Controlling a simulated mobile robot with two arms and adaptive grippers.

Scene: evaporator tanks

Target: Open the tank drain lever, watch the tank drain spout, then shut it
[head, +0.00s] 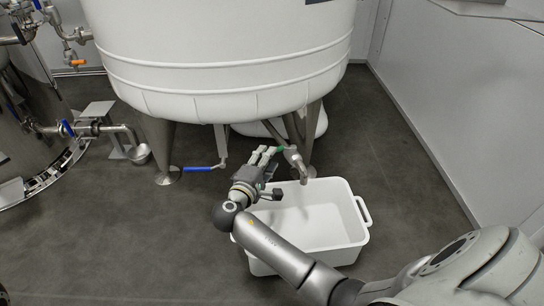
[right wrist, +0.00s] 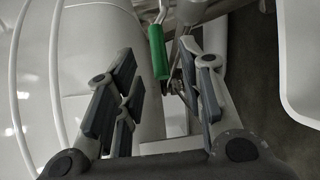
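The white tank (head: 225,60) stands on steel legs at the centre of the head view. A green-handled lever (head: 280,149) sits on the valve under it; in the right wrist view the green handle (right wrist: 158,52) lies ahead, between the lines of my fingers. The drain spout (head: 298,164) points down above a white tub; I see no liquid leaving it. My right gripper (head: 266,156) is open and empty just left of the lever. Its spread fingers (right wrist: 162,68) show in the wrist view; whether any touches the handle cannot be told. My left gripper is not in view.
The white tub (head: 359,232) stands on the floor below the spout, under my right arm. A blue-handled lever (head: 200,168) is left of the gripper. Steel piping (head: 95,128) is at the left. A wall (head: 440,95) bounds the right; floor between is clear.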

